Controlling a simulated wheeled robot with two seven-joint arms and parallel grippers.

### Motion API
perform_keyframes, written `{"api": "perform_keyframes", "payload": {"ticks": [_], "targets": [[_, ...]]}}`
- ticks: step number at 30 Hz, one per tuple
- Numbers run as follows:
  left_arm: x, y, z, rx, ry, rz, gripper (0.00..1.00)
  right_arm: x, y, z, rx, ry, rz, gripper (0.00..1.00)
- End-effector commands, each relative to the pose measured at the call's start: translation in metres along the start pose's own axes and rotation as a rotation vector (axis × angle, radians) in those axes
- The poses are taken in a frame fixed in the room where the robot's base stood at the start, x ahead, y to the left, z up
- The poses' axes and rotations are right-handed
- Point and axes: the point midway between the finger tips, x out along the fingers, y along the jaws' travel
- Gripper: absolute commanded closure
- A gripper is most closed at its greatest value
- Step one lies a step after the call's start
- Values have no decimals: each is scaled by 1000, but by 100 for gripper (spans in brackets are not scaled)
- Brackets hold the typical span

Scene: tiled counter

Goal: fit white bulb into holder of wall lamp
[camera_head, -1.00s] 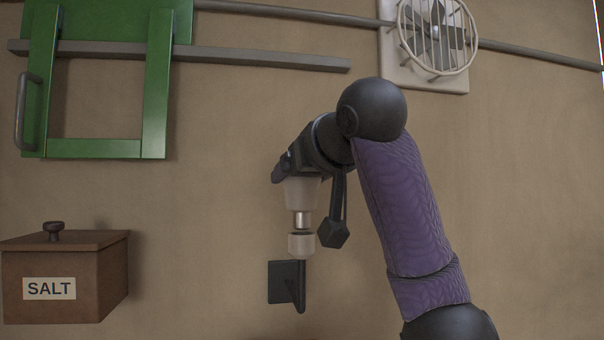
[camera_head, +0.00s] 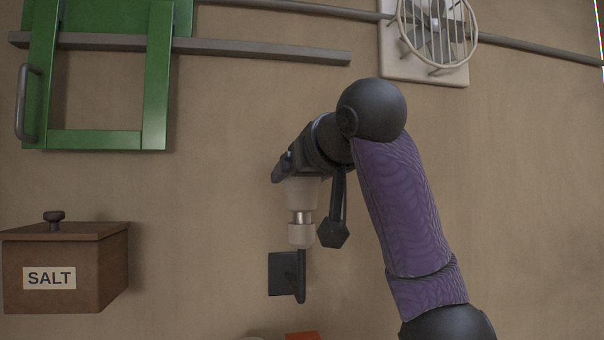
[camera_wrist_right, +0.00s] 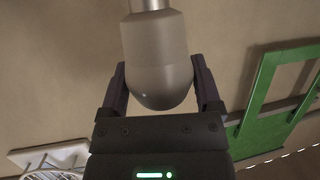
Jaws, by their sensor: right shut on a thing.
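The white bulb (camera_head: 301,193) hangs base down from my right gripper (camera_head: 298,180), which is shut on it. Its metal base shows just above the pale holder (camera_head: 301,235) of the wall lamp. The base meets the holder's top edge or sits slightly in it; I cannot tell how deep. The lamp's dark bracket (camera_head: 284,274) is fixed to the wall below. In the right wrist view the bulb (camera_wrist_right: 157,60) sits between the two fingers (camera_wrist_right: 160,90), with its metal neck at the top edge. My left gripper is not in view.
A wooden salt box (camera_head: 65,270) is at the lower left. A green sliding frame (camera_head: 155,75) on a grey rail (camera_head: 270,52) is at the upper left. A caged fan (camera_head: 437,30) is at the upper right. An orange thing (camera_head: 302,336) shows at the bottom edge.

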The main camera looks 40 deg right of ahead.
Motion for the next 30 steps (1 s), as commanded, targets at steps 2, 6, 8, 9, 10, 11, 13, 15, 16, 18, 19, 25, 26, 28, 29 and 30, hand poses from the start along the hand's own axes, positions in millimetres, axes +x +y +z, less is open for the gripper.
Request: {"api": "perform_keyframes", "payload": {"ticks": [2,6,8,9,10,11,13,15,16,18,19,25,26,28,29,30], "targets": [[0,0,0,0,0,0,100,0,0,0,0,1,0,79],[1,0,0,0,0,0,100,0,0,1,0,1,0,79],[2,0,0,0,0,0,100,0,0,2,0,0,0,79],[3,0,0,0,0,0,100,1,0,3,0,0,0,79],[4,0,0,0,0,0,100,1,0,4,0,0,0,79],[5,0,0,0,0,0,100,2,0,5,0,0,0,79],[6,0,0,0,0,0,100,2,0,7,0,1,-1,79],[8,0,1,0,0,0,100,2,0,8,1,1,-1,79],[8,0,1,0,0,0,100,2,0,8,1,1,-1,79],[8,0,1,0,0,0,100,2,0,8,1,1,-1,79],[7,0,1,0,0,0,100,2,0,8,1,1,-1,79],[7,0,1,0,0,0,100,2,0,8,1,1,-1,79],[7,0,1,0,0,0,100,2,0,8,1,1,0,79],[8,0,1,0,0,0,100,2,0,8,1,1,-1,79],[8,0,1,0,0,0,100,3,0,9,1,1,-1,79],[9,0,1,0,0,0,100,3,0,10,1,1,-1,79]]}}
